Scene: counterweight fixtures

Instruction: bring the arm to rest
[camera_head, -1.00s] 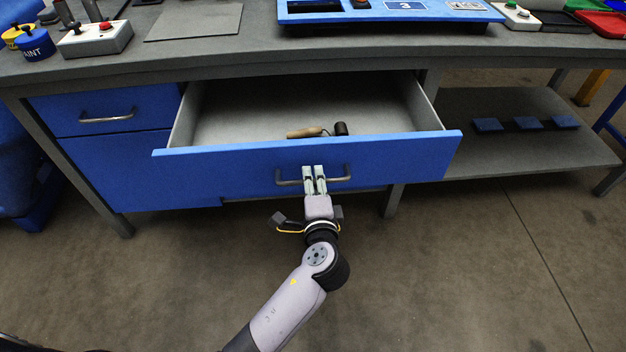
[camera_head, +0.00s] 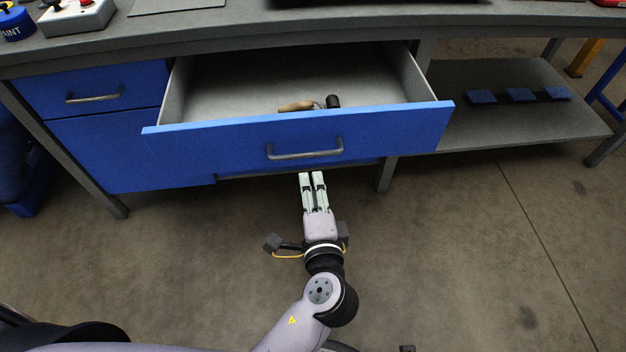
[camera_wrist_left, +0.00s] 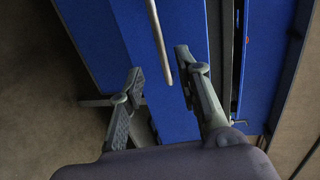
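My left gripper (camera_head: 312,178) is below and in front of the open blue drawer (camera_head: 220,132) in the head view, clear of its metal handle (camera_head: 305,153). Its two fingers stand apart with nothing held between them. In the left wrist view the gripper (camera_wrist_left: 158,64) shows a clear gap between its fingers, and the handle (camera_wrist_left: 159,40) appears in line with that gap. The drawer is pulled out, its grey inside showing. My right gripper is not in view.
A wooden-handled tool (camera_head: 297,106) and a dark cylinder (camera_head: 333,101) lie in the drawer. The grey bench top (camera_head: 255,28) overhangs it. A lower shelf (camera_head: 500,128) at right carries several blue blocks. The floor in front is clear.

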